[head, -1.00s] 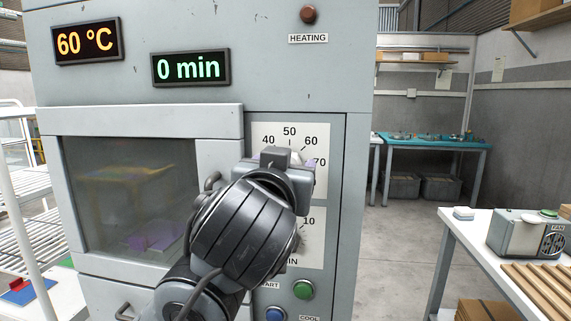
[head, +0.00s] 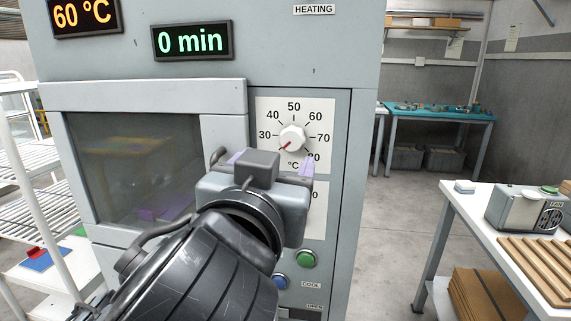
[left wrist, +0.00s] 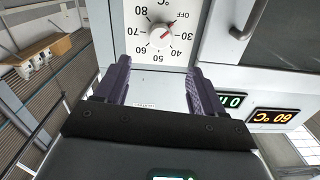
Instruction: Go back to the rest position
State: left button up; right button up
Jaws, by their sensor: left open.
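My left gripper (head: 270,165) is in front of the grey oven's (head: 225,130) control panel, just below the white temperature dial (head: 292,138). Its purple fingers are apart and empty. In the left wrist view, which is upside down, the gripper (left wrist: 162,82) is open, with the dial (left wrist: 161,35) beyond the fingertips and not between them. The dial's red pointer is near the OFF end, below 30. The displays read 60 °C (head: 85,14) and 0 min (head: 192,40). My forearm and gripper hide much of the lower dial. My right gripper is not in view.
The oven door window (head: 130,165) is shut, with something purple dimly visible inside. A green button (head: 305,258) and a blue button (head: 280,281) sit below the gripper. A white rack (head: 25,160) stands left; a white table (head: 465,200) with a fan box (head: 520,212) stands right.

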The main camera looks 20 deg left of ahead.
pick_arm(q)
notch_tip(320, 180, down, 24)
jog(key=w+g+h+p, duration=0.2)
jog(key=g+p, duration=0.6)
jog(key=p, duration=0.3)
jog(key=s+a+f+g+h+p, duration=0.1)
jog(key=s+a+f+g+p, duration=0.15)
jog(key=s+f+p, duration=0.45)
jog(key=s+a+f+g+p, duration=0.1)
jog(key=s+f+g+p, duration=0.15)
jog(key=s, duration=0.75)
jog(key=s+a+f+g+h+p, duration=0.1)
jog(key=s+a+f+g+p, duration=0.2)
jog(key=s, duration=0.6)
jog(key=w+r+m+t+p, duration=0.2)
jog(key=w+r+m+p, duration=0.1)
jog(key=r+p, duration=3.5)
jog(key=shift+r+p, duration=0.15)
jog(key=shift+p, duration=0.25)
